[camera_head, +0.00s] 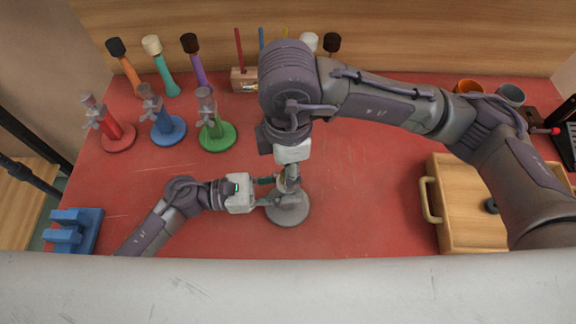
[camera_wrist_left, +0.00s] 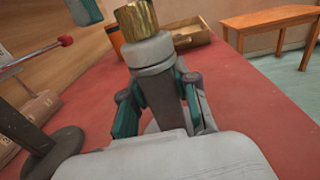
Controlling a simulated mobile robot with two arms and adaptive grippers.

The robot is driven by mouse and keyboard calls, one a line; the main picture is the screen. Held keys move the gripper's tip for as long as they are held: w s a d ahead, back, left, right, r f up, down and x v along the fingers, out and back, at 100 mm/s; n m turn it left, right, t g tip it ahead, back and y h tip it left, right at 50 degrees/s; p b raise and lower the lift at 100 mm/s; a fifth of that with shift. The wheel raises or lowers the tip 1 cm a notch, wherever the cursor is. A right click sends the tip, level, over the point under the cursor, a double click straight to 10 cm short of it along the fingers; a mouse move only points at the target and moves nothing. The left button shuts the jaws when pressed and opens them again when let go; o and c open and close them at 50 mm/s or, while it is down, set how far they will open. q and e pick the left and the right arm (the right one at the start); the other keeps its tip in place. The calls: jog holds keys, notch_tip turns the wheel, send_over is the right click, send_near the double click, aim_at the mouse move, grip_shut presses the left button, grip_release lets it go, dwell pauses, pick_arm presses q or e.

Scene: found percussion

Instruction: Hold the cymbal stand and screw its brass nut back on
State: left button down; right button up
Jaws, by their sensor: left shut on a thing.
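The grey cymbal stand (camera_head: 288,212) stands upright on the red tabletop, its round base flat. My left gripper (camera_head: 270,190) comes in from the left and is shut on its post (camera_wrist_left: 152,85). The brass nut (camera_wrist_left: 136,20) sits at the top of the post in the left wrist view, just above a light grey collar. My right gripper (camera_head: 290,172) points down over the stand's top. A teal fingertip shows left of the nut; its opening is not clear.
Red (camera_head: 117,140), blue (camera_head: 169,131) and green (camera_head: 218,137) stands are at the back left. Mallets line the back. A wooden tray (camera_head: 440,222) with a handle lies right, cups (camera_head: 467,87) behind it. A blue block (camera_head: 75,230) sits front left. Tabletop beside the stand is clear.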

jog(key=shift+r, duration=1.8)
jog(key=shift+c, duration=0.4)
